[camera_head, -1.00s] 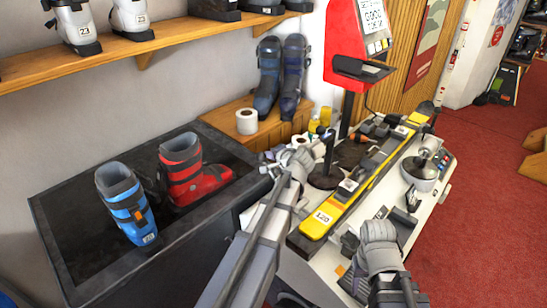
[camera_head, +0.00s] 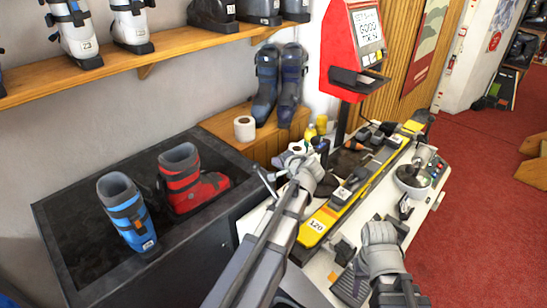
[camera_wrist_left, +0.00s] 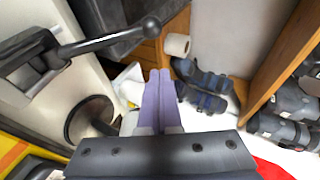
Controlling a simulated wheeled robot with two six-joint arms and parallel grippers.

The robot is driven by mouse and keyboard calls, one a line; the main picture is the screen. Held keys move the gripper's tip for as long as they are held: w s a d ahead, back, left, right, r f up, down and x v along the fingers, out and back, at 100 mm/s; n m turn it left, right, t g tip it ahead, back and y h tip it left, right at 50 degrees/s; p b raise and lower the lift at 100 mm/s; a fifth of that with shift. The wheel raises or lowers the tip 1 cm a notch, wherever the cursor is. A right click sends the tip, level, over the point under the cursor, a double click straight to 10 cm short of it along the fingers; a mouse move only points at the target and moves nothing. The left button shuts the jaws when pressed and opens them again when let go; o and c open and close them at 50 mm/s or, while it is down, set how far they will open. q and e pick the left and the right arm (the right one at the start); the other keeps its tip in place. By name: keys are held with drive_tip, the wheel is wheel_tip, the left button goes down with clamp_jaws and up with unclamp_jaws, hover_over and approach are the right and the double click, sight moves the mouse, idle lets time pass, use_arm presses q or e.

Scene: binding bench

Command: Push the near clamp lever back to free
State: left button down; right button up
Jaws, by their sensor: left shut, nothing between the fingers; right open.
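The near clamp lever (camera_wrist_left: 110,36) is a dark bar with a ball knob, on a grey clamp block (camera_wrist_left: 32,60) at upper left in the left wrist view. In the head view the lever (camera_head: 267,184) sticks out left of my left wrist, its knob end toward the black bench. My left gripper (camera_wrist_left: 160,98) is shut and empty, beside the lever and apart from it in the wrist view; in the head view its fingers (camera_head: 297,150) are mostly hidden by the wrist. My right gripper (camera_head: 378,228) is open over the near right of the workbench; its fingertips are unclear.
A yellow ski (camera_head: 318,225) lies along the white workbench. A black-topped bench (camera_head: 95,255) holds a blue boot (camera_head: 127,215) and a red boot (camera_head: 185,180). A paper roll (camera_head: 244,128) and a red display stand (camera_head: 350,45) are behind. Red floor is clear at right.

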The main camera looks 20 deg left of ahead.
use_arm(q)
drive_tip(key=p+v, duration=0.1)
drive_tip(key=v, duration=0.1)
drive_tip(key=p+v, duration=0.1)
drive_tip(key=v, duration=0.2)
drive_tip(key=shift+d+r, duration=0.15)
drive_tip(key=shift+r, duration=0.25)
use_arm(e)
wheel_tip(320, 180, up, 3)
drive_tip(key=shift+d+r, duration=0.1)
drive_tip(key=shift+d, duration=0.05)
use_arm(q)
drive_tip(key=s+d+f+n+g+h, duration=0.1)
drive_tip(key=s+d+f+g+h, duration=0.3)
drive_tip(key=s+d, duration=0.7)
drive_tip(key=s+d+f+n+g+h, duration=0.1)
drive_tip(key=s+d+f+g+h, duration=0.3)
drive_tip(key=s+d+f, duration=0.4)
drive_tip(key=s+d, duration=0.2)
drive_tip(key=s, duration=0.4)
drive_tip(key=shift+d+b, duration=0.3)
drive_tip(key=shift+d, duration=0.05)
use_arm(e)
drive_tip(key=shift+f, duration=0.55)
use_arm(q)
drive_tip(key=shift+w, duration=0.1)
use_arm(e)
drive_tip(key=shift+c, duration=0.2)
